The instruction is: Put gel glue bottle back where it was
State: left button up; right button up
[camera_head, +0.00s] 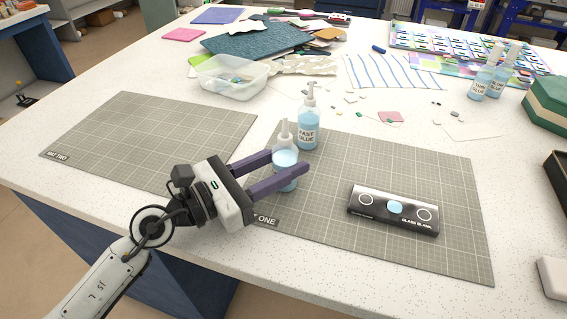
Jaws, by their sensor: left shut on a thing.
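A small bottle of pale blue liquid with a white nozzle, apparently the gel glue bottle (285,157), is upright between the fingers of my left gripper (290,172). The gripper is shut on it. Its label is hidden or unreadable, and I cannot tell whether its base touches the mat. The bottle is at the back left part of mat one (330,240). A bottle labelled FAST GLUE (308,130) stands just behind it and to the right. My right gripper is not in view.
A black GLASS BLANK box (393,210) lies on mat one to the right. Mat two (150,140) is empty. A clear tub (232,78) stands behind the mats. Thin glue (482,82) and slow glue (505,75) bottles stand at the back right. Glass bits lie scattered behind mat one.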

pick_arm(q)
jog(key=shift+f, duration=0.1)
jog(key=o, duration=0.7)
jog(key=shift+c, duration=0.2)
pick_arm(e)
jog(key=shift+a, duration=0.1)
pick_arm(q)
jog(key=shift+r, duration=0.25)
jog(key=b+v, duration=0.1)
jog(key=v, duration=0.2)
jog(key=b+v, duration=0.1)
jog(key=v, duration=0.3)
jog(key=b+v, duration=0.1)
jog(key=v, duration=0.2)
jog(key=shift+s+a+f+b, duration=0.25)
jog(key=shift+f+b, duration=0.05)
jog(key=shift+b, duration=0.05)
jog(key=shift+s+a, duration=0.25)
jog(key=shift+a, duration=0.05)
jog(key=shift+s+a+r, duration=0.2)
jog(key=shift+a+r, duration=0.05)
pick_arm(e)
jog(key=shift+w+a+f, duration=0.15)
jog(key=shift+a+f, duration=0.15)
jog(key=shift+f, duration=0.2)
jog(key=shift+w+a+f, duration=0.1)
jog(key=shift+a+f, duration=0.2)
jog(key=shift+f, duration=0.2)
